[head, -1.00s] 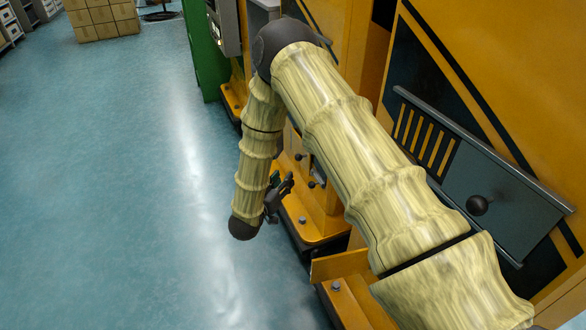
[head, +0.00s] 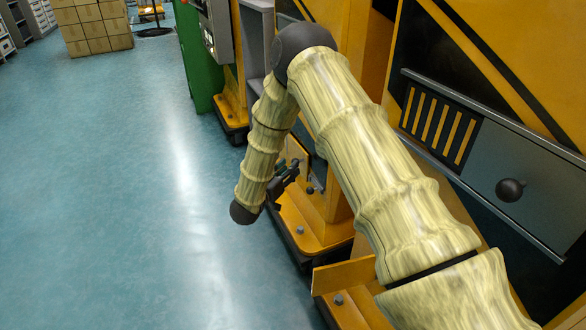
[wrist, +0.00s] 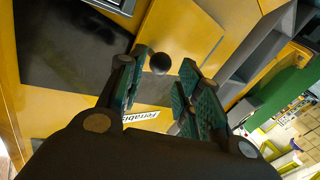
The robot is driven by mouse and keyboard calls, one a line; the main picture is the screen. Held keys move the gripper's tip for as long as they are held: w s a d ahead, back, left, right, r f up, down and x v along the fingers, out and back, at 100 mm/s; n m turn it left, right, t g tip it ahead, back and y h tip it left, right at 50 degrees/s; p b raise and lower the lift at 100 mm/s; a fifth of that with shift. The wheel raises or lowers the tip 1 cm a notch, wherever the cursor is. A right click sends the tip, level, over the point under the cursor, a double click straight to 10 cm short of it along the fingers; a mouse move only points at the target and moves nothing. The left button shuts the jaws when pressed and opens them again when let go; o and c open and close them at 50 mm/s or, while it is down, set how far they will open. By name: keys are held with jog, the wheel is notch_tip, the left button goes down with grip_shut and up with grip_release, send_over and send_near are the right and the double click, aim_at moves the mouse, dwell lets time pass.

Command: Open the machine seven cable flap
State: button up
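In the wrist view a round black knob (wrist: 160,63) sits between and just beyond the fingertips of my gripper (wrist: 165,58). The fingers are apart, and I cannot tell whether either touches the knob. Behind the knob is a yellow panel (wrist: 185,32), which looks like the flap; a dark grey area (wrist: 75,55) lies left of it. In the head view my gripper (head: 288,174) is low beside the yellow machine (head: 318,212). A small yellow panel (head: 301,149) appears to stand out at an angle there, partly hidden by my arm. Another small black knob (head: 310,190) shows below.
A larger panel with a black knob (head: 509,190) is on the near machine at right. A yellow base ledge (head: 345,277) juts out in front. A green cabinet (head: 193,60) and cardboard boxes (head: 95,28) stand farther back. The blue floor at left is clear.

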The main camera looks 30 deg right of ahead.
jog(key=shift+b+x, duration=0.55)
jog(key=shift+x, duration=1.3)
grip_shut()
